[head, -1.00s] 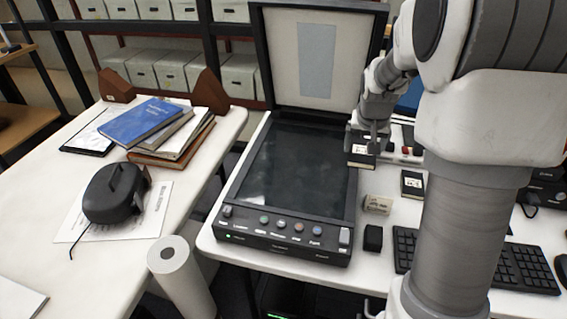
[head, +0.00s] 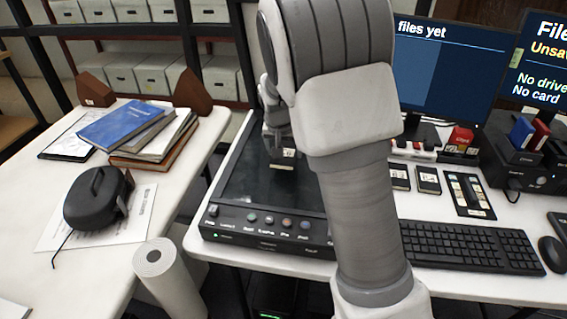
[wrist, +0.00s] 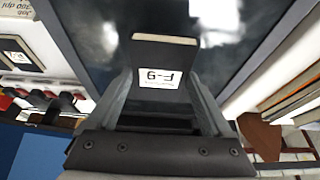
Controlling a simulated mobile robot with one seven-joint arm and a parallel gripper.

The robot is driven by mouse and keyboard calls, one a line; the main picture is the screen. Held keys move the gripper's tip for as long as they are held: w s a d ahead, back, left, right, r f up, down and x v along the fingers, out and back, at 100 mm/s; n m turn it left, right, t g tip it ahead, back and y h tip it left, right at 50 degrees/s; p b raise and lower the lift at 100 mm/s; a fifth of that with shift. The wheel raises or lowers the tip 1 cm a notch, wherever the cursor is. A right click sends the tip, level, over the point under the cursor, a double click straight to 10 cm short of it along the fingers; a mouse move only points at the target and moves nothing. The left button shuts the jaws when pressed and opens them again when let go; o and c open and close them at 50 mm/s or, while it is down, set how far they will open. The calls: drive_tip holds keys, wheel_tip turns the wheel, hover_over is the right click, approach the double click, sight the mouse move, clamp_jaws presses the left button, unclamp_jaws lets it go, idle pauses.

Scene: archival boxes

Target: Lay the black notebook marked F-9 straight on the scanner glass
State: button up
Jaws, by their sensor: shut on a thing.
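The black notebook marked F-9 (wrist: 158,97) is between the fingers of my gripper (wrist: 163,75) in the wrist view. Its white label reads upside down there, and its pale page edge faces the scanner glass. In the head view the notebook (head: 283,165) shows small, with its pale label, over the dark scanner glass (head: 243,178). My gripper (head: 278,145) is shut on it. I cannot tell whether the notebook touches the glass.
Two other small black notebooks (head: 428,181) lie on the desk right of my arm, near the keyboard (head: 470,248). Monitors (head: 442,70) stand behind. A paper roll (head: 168,280) stands in front.

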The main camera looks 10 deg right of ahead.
sight(284, 161)
drive_tip(key=shift+a+f+b, duration=0.1)
drive_tip(key=shift+f+b, duration=0.4)
drive_tip(key=shift+f, duration=1.55)
drive_tip(key=shift+f, duration=0.25)
drive_tip(key=o, duration=1.2)
drive_tip(key=shift+r, duration=0.1)
drive_tip(key=p+v, duration=0.2)
drive_tip(key=v, duration=1)
drive_tip(key=s+r+n, duration=0.1)
drive_tip(key=s+r, duration=0.2)
drive_tip(key=s, duration=0.6)
drive_tip(key=s+d+r+n+t+y, duration=0.1)
drive_tip(key=s+r, duration=0.3)
drive_tip(key=s, duration=0.5)
drive_tip(key=s+r+n, duration=0.2)
drive_tip(key=s+r, duration=0.1)
drive_tip(key=s, duration=0.7)
drive_tip(key=shift+d+r+y, duration=0.25)
drive_tip(key=shift+d+y, duration=0.15)
